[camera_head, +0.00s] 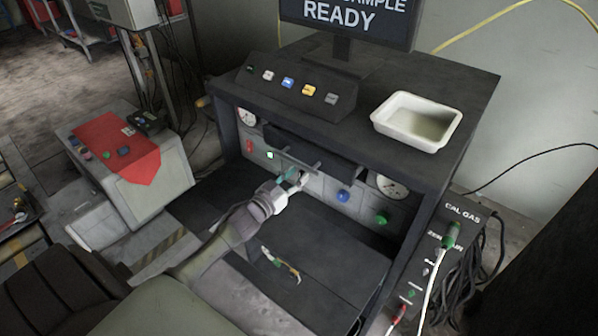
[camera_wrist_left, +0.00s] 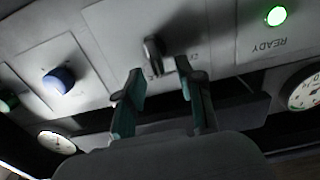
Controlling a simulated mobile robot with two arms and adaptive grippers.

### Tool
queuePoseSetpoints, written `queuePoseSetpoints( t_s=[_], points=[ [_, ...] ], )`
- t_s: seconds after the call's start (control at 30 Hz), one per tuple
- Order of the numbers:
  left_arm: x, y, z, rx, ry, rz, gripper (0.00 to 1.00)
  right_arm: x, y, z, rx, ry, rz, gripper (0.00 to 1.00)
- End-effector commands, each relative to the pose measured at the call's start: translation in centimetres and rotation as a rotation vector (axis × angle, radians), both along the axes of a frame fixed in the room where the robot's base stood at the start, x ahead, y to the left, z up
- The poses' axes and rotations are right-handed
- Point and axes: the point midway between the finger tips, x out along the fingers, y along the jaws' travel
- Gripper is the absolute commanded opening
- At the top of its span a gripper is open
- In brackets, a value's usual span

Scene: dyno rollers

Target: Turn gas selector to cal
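The gas selector, a small metallic knob (camera_wrist_left: 153,55), sits on a light panel plate (camera_wrist_left: 110,35) in the left wrist view, which shows the panel upside down. Small lettering beside the knob is too blurred to read. My left gripper (camera_wrist_left: 158,84) is open, its two teal-lined fingers apart, with the knob just beyond the tips and roughly between them; no contact is clear. In the head view my left gripper (camera_head: 298,177) reaches into the cabinet at the panel and partly hides the selector. My right gripper is not in view.
The panel has a blue knob (camera_head: 343,195), a green knob (camera_head: 383,217), a lit green lamp (camera_head: 270,155) and gauges (camera_head: 391,186). A dark ledge (camera_head: 310,152) overhangs the selector. A white tray (camera_head: 417,121) and monitor (camera_head: 350,22) stand on top. A CAL GAS panel (camera_head: 462,213) is at right.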

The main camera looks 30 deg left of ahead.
Motion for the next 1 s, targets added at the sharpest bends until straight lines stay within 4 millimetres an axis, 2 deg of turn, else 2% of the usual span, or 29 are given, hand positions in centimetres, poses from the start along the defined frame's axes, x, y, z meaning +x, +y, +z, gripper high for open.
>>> queuePoseSetpoints(
  t_s=[0.13,0.47,0.57,0.7,1.0],
  points=[
    [1.4,-0.2,0.0,0.000,0.000,0.000,0.38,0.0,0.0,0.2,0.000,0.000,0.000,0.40],
    [1.7,-0.2,-0.1,0.001,0.001,-0.001,0.38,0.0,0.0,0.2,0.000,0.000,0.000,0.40],
    [1.7,-0.2,-0.1,0.000,0.001,-0.001,0.24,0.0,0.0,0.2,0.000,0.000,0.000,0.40],
    [1.7,-0.2,-0.1,0.000,0.001,0.000,0.01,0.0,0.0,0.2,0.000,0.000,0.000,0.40],
    [1.6,-0.2,-0.4,0.002,0.007,0.000,0.00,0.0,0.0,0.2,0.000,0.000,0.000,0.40]
  ],
)
